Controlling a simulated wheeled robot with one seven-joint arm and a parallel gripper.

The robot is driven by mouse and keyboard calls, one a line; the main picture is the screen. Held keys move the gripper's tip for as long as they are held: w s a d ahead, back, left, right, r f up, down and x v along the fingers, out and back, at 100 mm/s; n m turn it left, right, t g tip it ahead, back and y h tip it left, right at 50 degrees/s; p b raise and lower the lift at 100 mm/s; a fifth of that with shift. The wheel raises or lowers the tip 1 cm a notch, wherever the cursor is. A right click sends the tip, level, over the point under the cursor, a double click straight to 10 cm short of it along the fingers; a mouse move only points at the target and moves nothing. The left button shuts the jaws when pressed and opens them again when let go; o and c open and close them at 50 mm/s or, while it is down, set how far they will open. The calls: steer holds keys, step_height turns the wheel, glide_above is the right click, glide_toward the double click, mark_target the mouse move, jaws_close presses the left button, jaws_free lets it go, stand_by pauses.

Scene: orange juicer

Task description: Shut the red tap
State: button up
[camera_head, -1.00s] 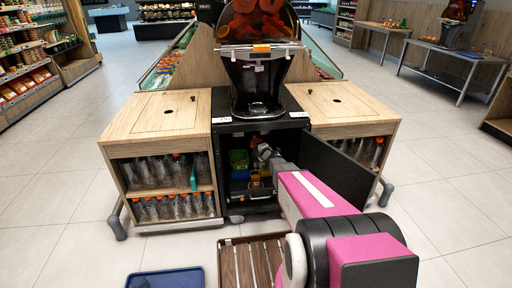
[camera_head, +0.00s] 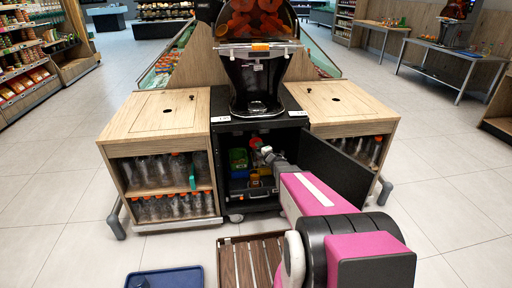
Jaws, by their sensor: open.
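The juicer (camera_head: 255,85) stands on a black cabinet whose front is open. Inside, near the top, a small red piece, which looks like the red tap (camera_head: 256,143), shows just past the end of my arm. My gripper (camera_head: 264,151) is open and reaches into the cabinet, right at or beside the red piece. Its fingers are too small to make out, and I cannot tell whether they touch it. The rest of the tap is hidden in the dark interior.
The cabinet door (camera_head: 338,168) stands open to the right of my arm. Bottle shelves (camera_head: 165,190) flank the left. A slatted wooden crate (camera_head: 232,262) and blue tray (camera_head: 165,278) lie in front.

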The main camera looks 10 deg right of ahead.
steer(key=v, duration=0.6)
steer(key=shift+s, duration=0.2)
steer(key=s+d+r+m+g+h, duration=0.1)
steer(key=s+d+m+g+h, duration=0.3)
steer(key=s+m+g+h, duration=0.75)
steer(key=s+a+r+m+g+y, duration=0.1)
steer(key=s+a+m+g+y, duration=0.1)
steer(key=s+m, duration=0.3)
steer(key=s+a+r+m+g+y, duration=0.1)
steer(key=s+a+m, duration=0.4)
steer(key=s, duration=0.5)
steer(key=shift+r+m+g+y, duration=0.4)
steer(key=shift+m+g+y, duration=0.15)
steer(key=shift+g+y, duration=0.4)
steer(key=shift+w+a, duration=0.1)
steer(key=shift+a, duration=0.05)
steer(key=shift+c, duration=0.3)
